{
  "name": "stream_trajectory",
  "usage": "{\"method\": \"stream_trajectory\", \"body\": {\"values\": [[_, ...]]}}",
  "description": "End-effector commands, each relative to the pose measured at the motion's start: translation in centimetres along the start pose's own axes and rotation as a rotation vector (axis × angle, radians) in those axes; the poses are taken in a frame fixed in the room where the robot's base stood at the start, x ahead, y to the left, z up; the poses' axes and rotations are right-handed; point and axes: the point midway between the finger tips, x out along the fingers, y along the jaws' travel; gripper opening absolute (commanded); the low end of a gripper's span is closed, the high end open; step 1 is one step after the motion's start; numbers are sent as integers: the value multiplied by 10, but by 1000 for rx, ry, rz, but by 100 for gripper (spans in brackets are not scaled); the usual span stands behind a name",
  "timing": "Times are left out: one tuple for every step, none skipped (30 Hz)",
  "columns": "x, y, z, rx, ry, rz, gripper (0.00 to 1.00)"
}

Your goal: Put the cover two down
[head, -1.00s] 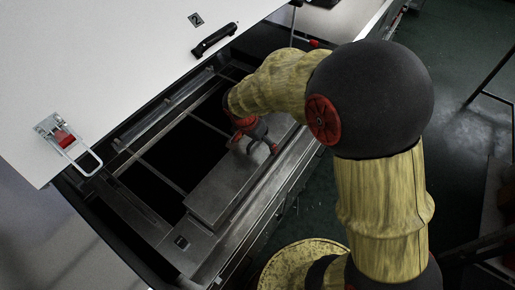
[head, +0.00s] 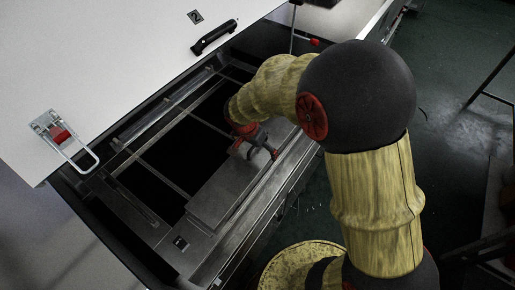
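The white cover (head: 110,50) marked with a "2" label (head: 195,17) is raised and slanted over the left and top of the view. It carries a black handle (head: 214,37) near its lower edge and a metal latch with a red tab (head: 62,142) at its lower left corner. My gripper (head: 262,154) is over the grey metal plate (head: 217,197) in the open bay, well below the handle and apart from the cover. Its fingers look spread, with nothing visible between them. My arm hides part of the bay's far right.
The open dryer bay (head: 150,182) has a dark interior with thin crossbars and a metal rim. A thin dark post with a red part (head: 313,41) stands at the far end. Green floor (head: 455,60) shows at right, with a dark metal frame (head: 490,80).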

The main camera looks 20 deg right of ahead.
Motion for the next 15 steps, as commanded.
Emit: {"method": "stream_trajectory", "body": {"values": [[0, 0, 0, 0, 0, 0, 100], [0, 0, 0, 0, 0, 0, 100], [0, 0, 0, 0, 0, 0, 100], [0, 0, 0, 0, 0, 0, 100], [0, 0, 0, 0, 0, 0, 100], [0, 0, 0, 0, 0, 0, 100], [0, 0, 0, 0, 0, 0, 100], [0, 0, 0, 0, 0, 0, 100], [0, 0, 0, 0, 0, 0, 100], [-1, 0, 0, 0, 0, 0, 100], [-2, 0, 0, 0, 0, 0, 100], [-4, 0, -1, 0, 0, 0, 100], [-5, 0, -2, 0, 0, 1, 100], [-7, 0, -2, 0, 0, 1, 100], [-11, 0, -3, 0, 1, -1, 100]]}}
